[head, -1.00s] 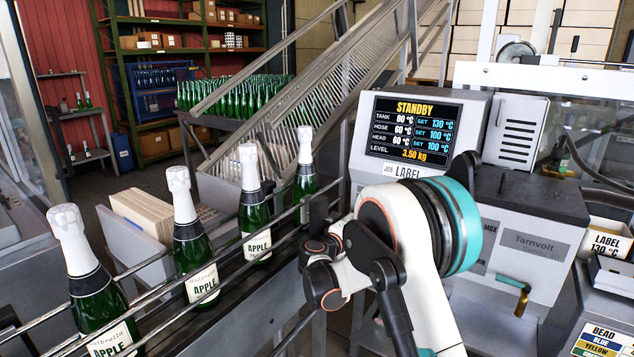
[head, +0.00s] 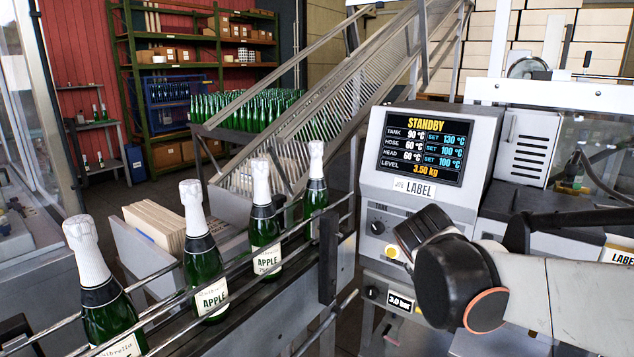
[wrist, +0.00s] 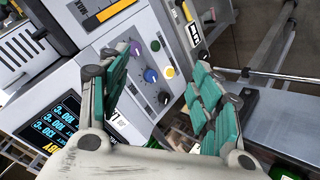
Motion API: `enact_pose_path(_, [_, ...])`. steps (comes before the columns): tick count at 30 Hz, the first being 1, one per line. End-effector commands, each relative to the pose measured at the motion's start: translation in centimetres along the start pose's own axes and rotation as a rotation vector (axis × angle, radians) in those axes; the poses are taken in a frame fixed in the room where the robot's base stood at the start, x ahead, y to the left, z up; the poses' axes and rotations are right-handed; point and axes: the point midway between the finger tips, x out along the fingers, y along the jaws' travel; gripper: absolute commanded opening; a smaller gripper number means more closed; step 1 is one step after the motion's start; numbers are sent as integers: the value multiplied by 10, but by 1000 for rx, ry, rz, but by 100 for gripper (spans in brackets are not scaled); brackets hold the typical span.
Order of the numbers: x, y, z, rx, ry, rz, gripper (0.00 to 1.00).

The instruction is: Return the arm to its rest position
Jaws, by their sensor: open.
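My gripper (wrist: 160,88) is open and empty in the wrist view, its two teal-padded fingers spread apart. Behind the fingers is the front of the grey glue machine with its coloured knobs. In the head view my arm (head: 575,292) reaches in from the right edge, in front of the machine (head: 510,150). A dark rounded part of the arm hides some of the machine's lower panel. The fingertips cannot be made out in the head view.
Green bottles with white foil tops, such as this one (head: 263,225), stand upright along a railed conveyor (head: 245,318) at the left. The machine's screen (head: 422,146) reads STANDBY, tank 90 °C. A slatted ramp (head: 335,95) and many bottles are behind.

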Motion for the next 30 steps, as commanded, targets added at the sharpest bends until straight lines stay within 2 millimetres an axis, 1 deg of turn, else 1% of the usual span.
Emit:
enact_pose_path(1, [-12,-1,16,28,-7,-28,59])
enact_pose_path(5, [-39,-10,51,101,-20,-106,59])
enact_pose_path(9, [-66,-24,88,181,-32,-189,59])
enact_pose_path(15, [-98,-51,138,296,-43,-305,59])
enact_pose_path(18, [-110,-64,157,344,-46,-353,59])
enact_pose_path(21, [-117,-75,170,378,-47,-388,59])
enact_pose_path(24, [-122,-81,177,399,-47,-409,59])
enact_pose_path(30, [-124,-84,180,408,-47,-419,59])
